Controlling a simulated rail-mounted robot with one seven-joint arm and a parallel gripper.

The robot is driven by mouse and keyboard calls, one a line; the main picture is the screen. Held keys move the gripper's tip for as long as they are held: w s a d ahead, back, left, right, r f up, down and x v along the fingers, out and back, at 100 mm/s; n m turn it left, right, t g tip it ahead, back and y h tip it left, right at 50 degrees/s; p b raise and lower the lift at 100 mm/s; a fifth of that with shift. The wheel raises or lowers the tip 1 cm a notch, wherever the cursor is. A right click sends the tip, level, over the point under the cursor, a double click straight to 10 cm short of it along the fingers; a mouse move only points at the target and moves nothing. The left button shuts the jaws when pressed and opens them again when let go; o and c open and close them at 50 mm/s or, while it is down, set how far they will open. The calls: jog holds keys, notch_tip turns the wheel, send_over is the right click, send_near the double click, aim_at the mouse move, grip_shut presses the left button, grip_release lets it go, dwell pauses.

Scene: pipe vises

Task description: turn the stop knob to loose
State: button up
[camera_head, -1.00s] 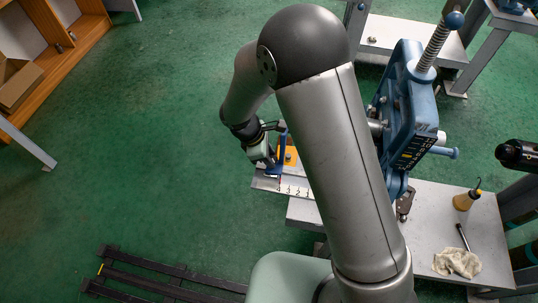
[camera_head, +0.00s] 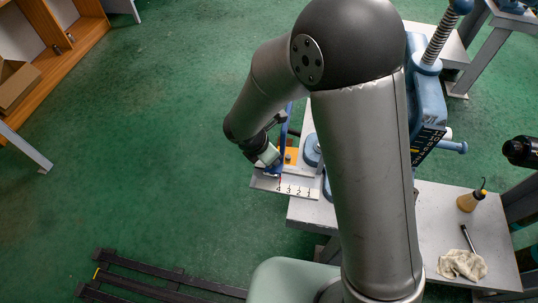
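The blue pipe vise (camera_head: 428,105) stands on a grey bench, partly hidden behind my arm. A pale scale plate (camera_head: 297,191) marked 4, 3, 2, 1 sticks out to its left. An orange plate (camera_head: 291,153) with a small grey round part on it lies just above the scale. I cannot tell for certain which part is the stop knob. My gripper (camera_head: 268,163) points down at the scale's left end, beside the orange plate and close to a small blue part (camera_head: 271,174). Its fingertips are too small and covered to tell whether they are open or touching anything.
On the bench (camera_head: 425,207) at the right are a yellowish bottle (camera_head: 471,200), a dark-handled tool (camera_head: 467,238) and a crumpled rag (camera_head: 462,264). A wooden shelf (camera_head: 62,62) stands at the upper left. The green floor left of my gripper is clear.

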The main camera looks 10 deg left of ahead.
dwell(0.3)
jog(key=o, duration=1)
jog(key=shift+c, duration=0.2)
jog(key=v, duration=1.7)
jog(key=shift+r+p, duration=0.25)
jog(key=shift+p, duration=0.05)
